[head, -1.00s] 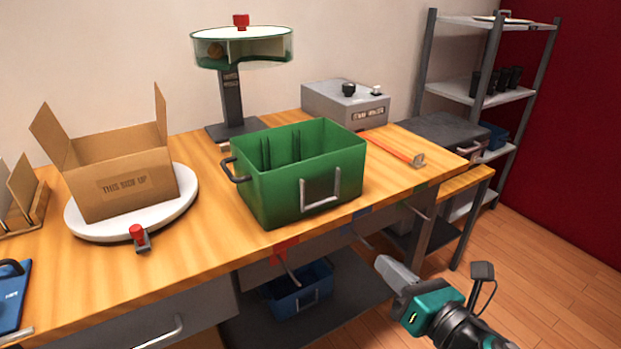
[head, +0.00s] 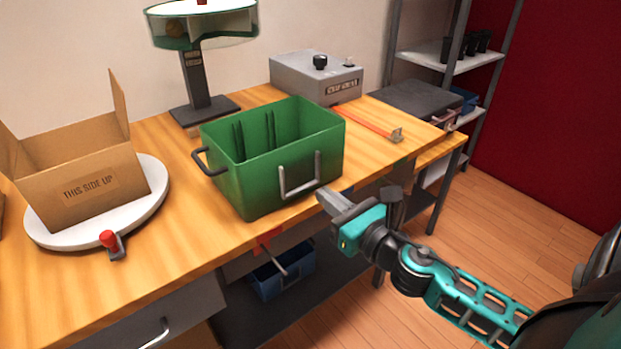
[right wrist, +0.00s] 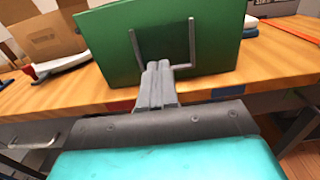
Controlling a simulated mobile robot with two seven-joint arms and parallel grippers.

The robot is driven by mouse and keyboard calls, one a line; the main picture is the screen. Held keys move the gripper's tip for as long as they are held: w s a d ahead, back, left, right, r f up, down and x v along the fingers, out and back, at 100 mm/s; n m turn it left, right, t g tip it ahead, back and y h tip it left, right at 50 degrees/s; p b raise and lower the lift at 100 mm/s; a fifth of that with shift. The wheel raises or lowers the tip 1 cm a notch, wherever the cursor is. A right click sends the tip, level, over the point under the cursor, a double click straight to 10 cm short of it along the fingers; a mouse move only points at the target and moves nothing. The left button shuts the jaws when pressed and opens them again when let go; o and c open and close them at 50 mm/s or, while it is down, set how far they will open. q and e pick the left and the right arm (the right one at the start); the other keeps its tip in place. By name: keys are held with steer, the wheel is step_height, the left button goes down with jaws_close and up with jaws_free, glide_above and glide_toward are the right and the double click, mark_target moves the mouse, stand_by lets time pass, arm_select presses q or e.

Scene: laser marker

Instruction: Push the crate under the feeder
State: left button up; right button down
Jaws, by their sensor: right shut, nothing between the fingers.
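The green crate (head: 265,185) stands upright on the wooden table, near its front edge. It has metal handles and upright dividers inside. The feeder (head: 203,60), a round clear-walled drum on a dark post, stands behind the crate and to its left. My right gripper (head: 322,197) is shut and empty, in front of the crate's near face by the handle. My left gripper is not in view.
An open cardboard box (head: 85,180) sits on a white turntable (head: 150,205) with a red-knobbed clamp (head: 110,242). A grey control box (head: 315,80) and an orange-handled tool (head: 370,125) lie behind and right. Bare table lies between crate and turntable. A blue bin (head: 285,275) sits below.

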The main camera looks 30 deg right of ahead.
mark_target(301, 176)
steer(key=w, duration=0.4)
steer(key=shift+w+a+p, duration=0.2)
steer(key=shift+w+p, duration=0.1)
steer(key=shift+w, duration=0.55)
